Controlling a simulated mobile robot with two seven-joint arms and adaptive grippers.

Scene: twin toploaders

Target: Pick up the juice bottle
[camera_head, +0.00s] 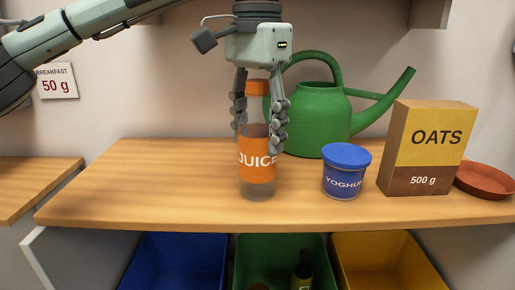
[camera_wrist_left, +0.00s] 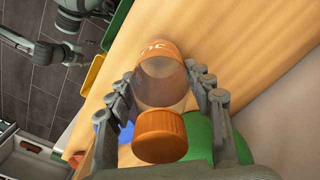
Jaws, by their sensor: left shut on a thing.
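The juice bottle (camera_head: 257,172) is a clear bottle with an orange cap and an orange label reading JUICE. It stands upright at the front middle of the wooden shelf in the head view; I cannot tell whether its base touches the wood. My left gripper (camera_head: 258,122) comes down from above and is shut on the bottle's upper part, one finger on each side. In the left wrist view the bottle (camera_wrist_left: 162,92) lies between the fingers of the left gripper (camera_wrist_left: 160,95), cap toward the camera.
A green watering can (camera_head: 310,118) stands behind the bottle. A yoghurt tub (camera_head: 345,172), an oats box (camera_head: 425,148) and a reddish dish (camera_head: 485,181) are to the right. Blue (camera_head: 175,262), green (camera_head: 330,270) and yellow (camera_head: 388,262) bins sit below. The shelf's left side is clear.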

